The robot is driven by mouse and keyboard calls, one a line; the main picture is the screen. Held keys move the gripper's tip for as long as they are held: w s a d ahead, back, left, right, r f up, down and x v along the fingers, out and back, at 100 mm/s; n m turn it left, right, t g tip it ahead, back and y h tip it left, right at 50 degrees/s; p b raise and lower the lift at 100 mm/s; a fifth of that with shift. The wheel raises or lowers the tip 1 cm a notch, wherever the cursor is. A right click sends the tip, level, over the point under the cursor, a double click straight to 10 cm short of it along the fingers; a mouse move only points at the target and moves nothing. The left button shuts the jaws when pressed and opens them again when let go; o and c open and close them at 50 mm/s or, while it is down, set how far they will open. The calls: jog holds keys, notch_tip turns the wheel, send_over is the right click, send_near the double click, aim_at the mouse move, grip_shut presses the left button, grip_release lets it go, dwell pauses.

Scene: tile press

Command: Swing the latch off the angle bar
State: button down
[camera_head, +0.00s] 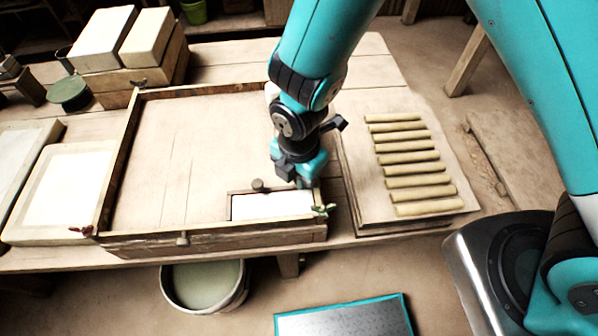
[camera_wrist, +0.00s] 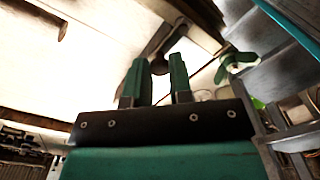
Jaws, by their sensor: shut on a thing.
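In the camera_head view the angle bar (camera_head: 240,191) borders a white block (camera_head: 270,206) at the near right corner of the large wooden frame (camera_head: 121,165). My gripper (camera_head: 306,184) points down at the bar's right end. In the camera_wrist view my gripper (camera_wrist: 158,66) has its green fingers a little apart around a small dark round knob (camera_wrist: 159,67). The knob looks like part of the latch, mostly hidden by the fingers. A green winged piece (camera_head: 322,209) sits at the frame's corner beside the gripper; it also shows in the camera_wrist view (camera_wrist: 236,63), outside the fingers.
A board with several clay rolls (camera_head: 411,168) lies right of the frame. White slabs (camera_head: 68,190) lie left. A wooden box with white blocks (camera_head: 128,75) stands at the back left. A bucket (camera_head: 204,285) stands below the front edge. The frame's middle is clear.

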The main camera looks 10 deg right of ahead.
jog(key=m, duration=0.2)
jog(key=w+m, duration=0.1)
jog(key=m, duration=0.1)
jog(key=shift+w+d, duration=0.15)
jog(key=shift+w, duration=0.05)
jog(key=m, duration=0.3)
jog(key=w+d+m, duration=0.1)
jog(key=m, duration=0.1)
jog(key=shift+w+b, duration=0.1)
jog(key=shift+b, duration=0.3)
jog(key=m, duration=0.3)
jog(key=d+m, duration=0.1)
jog(key=shift+w+m, duration=0.3)
jog(key=shift+w, duration=0.1)
jog(key=shift+w+d+m, duration=0.1)
jog(key=shift+d+m, duration=0.25)
jog(key=shift+m, duration=0.7)
jog(key=shift+d+m, duration=0.35)
jog(key=shift+m, duration=0.7)
jog(key=c, duration=1)
grip_release()
jog(key=shift+d, duration=0.1)
